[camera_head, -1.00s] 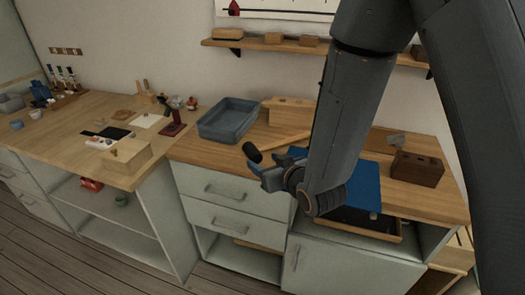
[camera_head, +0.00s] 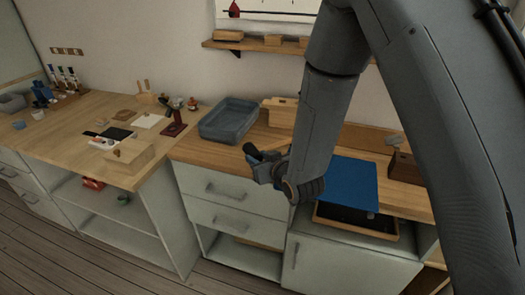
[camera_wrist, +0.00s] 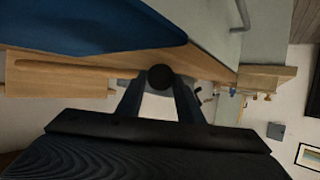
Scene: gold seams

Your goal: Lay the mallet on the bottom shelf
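The mallet (camera_head: 252,153) has a dark round head and a pale wooden handle pointing right, partly hidden behind my arm. My gripper (camera_head: 264,167) is shut on it, above the front edge of the middle counter. In the wrist view the dark mallet head (camera_wrist: 160,77) shows end-on between the two fingertips of my gripper (camera_wrist: 160,90). The left cabinet has an open front with a middle shelf (camera_head: 100,202) and a bottom shelf (camera_head: 115,238). The bottom shelf looks empty where I can see it.
A red object (camera_head: 93,183) and a green cup (camera_head: 123,199) stand on the middle shelf. A grey-blue tray (camera_head: 228,120) sits on the counter. A blue panel (camera_head: 345,183) lies right of my gripper, above an open drawer (camera_head: 355,222). Drawers (camera_head: 225,190) are below the mallet.

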